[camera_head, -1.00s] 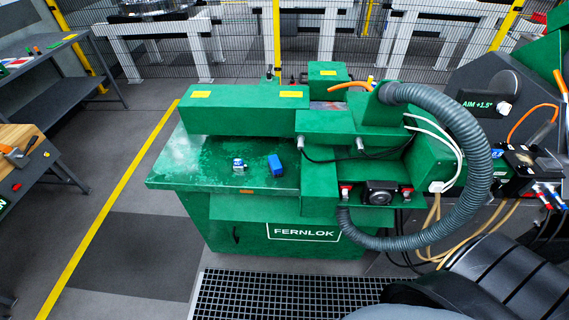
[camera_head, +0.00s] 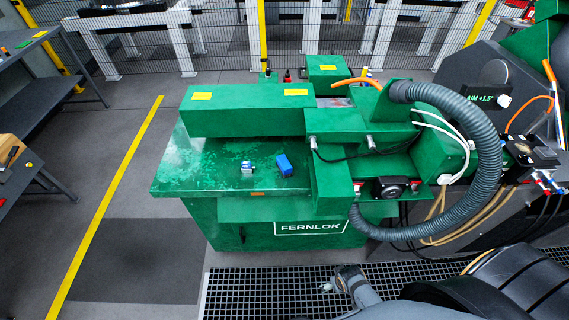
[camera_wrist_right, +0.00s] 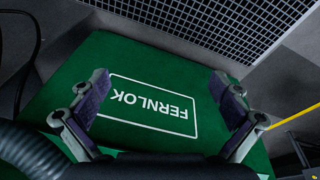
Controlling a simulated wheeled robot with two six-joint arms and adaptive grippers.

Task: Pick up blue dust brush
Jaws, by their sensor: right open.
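A small blue block-like object (camera_head: 284,165) lies on the green machine's table (camera_head: 190,175) in the head view. It may be the blue dust brush; bristles cannot be made out. A smaller white and blue item (camera_head: 247,167) stands just left of it. My right gripper (camera_wrist_right: 160,88) is open and empty in the right wrist view, with the green FERNLOK front panel (camera_wrist_right: 85,70) beyond its fingers. The blue object does not show in that view. Part of a grey arm of mine shows at the bottom of the head view, low in front of the machine. My left gripper is not seen.
A green housing (camera_head: 245,115) rises behind the table, and a thick grey hose (camera_head: 490,150) arches at its right. A floor grating (camera_head: 240,290) lies in front. The table's left part is clear. A grey shelf (camera_head: 50,95) stands at far left.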

